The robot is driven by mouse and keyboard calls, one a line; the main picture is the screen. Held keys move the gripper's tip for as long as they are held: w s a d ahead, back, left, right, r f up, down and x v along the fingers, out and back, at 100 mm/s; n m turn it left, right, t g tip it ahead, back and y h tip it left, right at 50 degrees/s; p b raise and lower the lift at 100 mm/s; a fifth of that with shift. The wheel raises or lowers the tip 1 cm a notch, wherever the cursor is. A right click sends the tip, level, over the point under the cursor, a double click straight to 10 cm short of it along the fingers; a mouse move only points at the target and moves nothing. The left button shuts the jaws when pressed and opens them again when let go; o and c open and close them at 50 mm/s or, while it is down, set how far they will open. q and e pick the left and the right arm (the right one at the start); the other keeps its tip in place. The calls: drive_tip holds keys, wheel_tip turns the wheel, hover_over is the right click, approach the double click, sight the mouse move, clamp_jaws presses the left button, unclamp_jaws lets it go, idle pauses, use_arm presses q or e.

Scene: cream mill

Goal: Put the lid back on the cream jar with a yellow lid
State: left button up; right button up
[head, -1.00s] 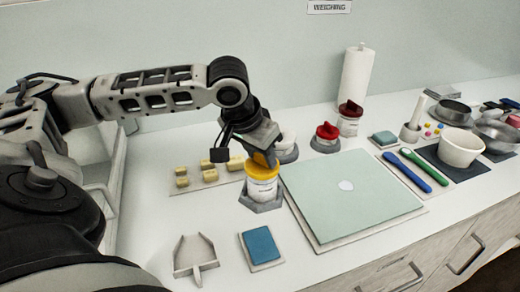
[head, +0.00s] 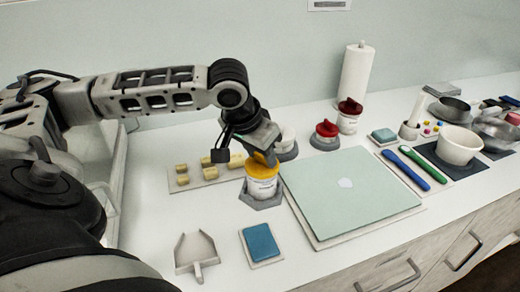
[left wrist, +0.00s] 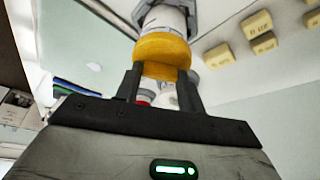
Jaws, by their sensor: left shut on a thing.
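The cream jar (head: 262,187) is white with a printed label and stands upright in a grey holder (head: 260,202) at the left of the mat. Its yellow lid (head: 259,170) is on the jar's top. My left gripper (head: 263,158) comes down from above and is shut on the lid. In the left wrist view the lid (left wrist: 161,50) sits between my two dark fingertips (left wrist: 160,78), against the white jar (left wrist: 168,18). I cannot tell whether it is fully seated. My right gripper is not in view.
Two red-lidded jars (head: 326,130) (head: 349,108) and a white jar (head: 286,140) stand behind. A pale green mat (head: 350,195) lies right of the jar. Small yellow blocks (head: 208,173) lie on a tray at left. A scoop (head: 196,252) and blue pad (head: 261,242) lie in front.

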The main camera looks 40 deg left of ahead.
use_arm(q)
drive_tip(key=o, duration=1.5)
drive_tip(key=shift+r, duration=0.1)
drive_tip(key=shift+r+p, duration=0.85)
drive_tip(key=shift+r, duration=1.3)
clamp_jaws()
